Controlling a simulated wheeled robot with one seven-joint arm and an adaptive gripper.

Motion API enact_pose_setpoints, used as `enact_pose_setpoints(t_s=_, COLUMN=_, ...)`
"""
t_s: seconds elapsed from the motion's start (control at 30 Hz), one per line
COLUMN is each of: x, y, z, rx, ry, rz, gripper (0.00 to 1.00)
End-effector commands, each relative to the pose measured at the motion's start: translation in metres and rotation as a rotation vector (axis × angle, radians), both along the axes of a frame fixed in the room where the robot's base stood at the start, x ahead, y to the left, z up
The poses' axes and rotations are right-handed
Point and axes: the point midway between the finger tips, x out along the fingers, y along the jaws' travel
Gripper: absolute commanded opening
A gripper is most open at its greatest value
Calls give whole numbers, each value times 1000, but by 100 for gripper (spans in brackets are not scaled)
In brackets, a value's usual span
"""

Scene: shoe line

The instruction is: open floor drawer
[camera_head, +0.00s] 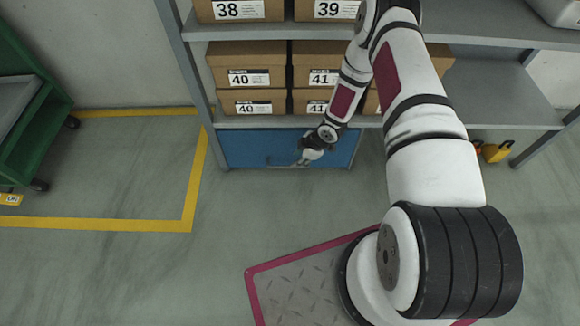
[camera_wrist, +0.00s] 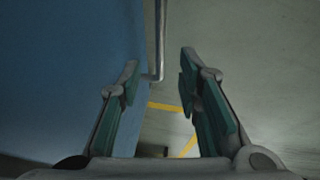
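The blue floor drawer (camera_head: 242,148) sits under the lowest shelf of the rack in the head view, and its front looks closed. My gripper (camera_head: 299,163) is in front of the drawer, right of its middle. In the wrist view the blue drawer front (camera_wrist: 65,75) fills the left side. A thin grey bar handle (camera_wrist: 159,40) stands off the front. My gripper (camera_wrist: 160,68) is open, and the handle's near end shows between the fingertips, apart from both. In the head view my wrist hides part of the front.
Shoe boxes (camera_head: 246,65) stand on the shelves above the drawer. A yellow padlock-like object (camera_head: 497,151) lies at the right. A green cart (camera_head: 40,115) stands at the left by yellow floor lines (camera_head: 100,224). The floor before the drawer is clear.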

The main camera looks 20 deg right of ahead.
Motion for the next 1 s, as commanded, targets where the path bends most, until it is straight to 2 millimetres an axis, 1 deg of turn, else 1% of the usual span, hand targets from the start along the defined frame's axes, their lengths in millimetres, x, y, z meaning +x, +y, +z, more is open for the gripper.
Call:
enact_pose_setpoints(t_s=0.03, x=3, y=4, z=-14, rx=1, ry=-1, rz=1, gripper=32)
enact_pose_setpoints(t_s=0.1, x=7, y=8, z=-26, rx=1, ry=-2, rz=1, gripper=32)
enact_pose_setpoints(t_s=0.2, x=11, y=13, z=-41, rx=0, ry=0, rz=1, gripper=32)
enact_pose_setpoints(t_s=0.33, x=17, y=19, z=-56, rx=1, ry=0, rz=0, gripper=32)
enact_pose_setpoints(t_s=0.53, x=21, y=23, z=-67, rx=0, ry=-1, rz=0, gripper=32)
enact_pose_setpoints(t_s=0.83, x=21, y=23, z=-67, rx=0, ry=-1, rz=0, gripper=32)
enact_pose_setpoints(t_s=0.87, x=21, y=23, z=-67, rx=0, ry=-1, rz=0, gripper=25)
enact_pose_setpoints(t_s=0.9, x=21, y=23, z=-67, rx=0, ry=-1, rz=0, gripper=16)
enact_pose_setpoints(t_s=0.97, x=21, y=23, z=-67, rx=0, ry=-1, rz=0, gripper=2)
enact_pose_setpoints(t_s=1.0, x=21, y=23, z=-67, rx=0, ry=-1, rz=0, gripper=0)
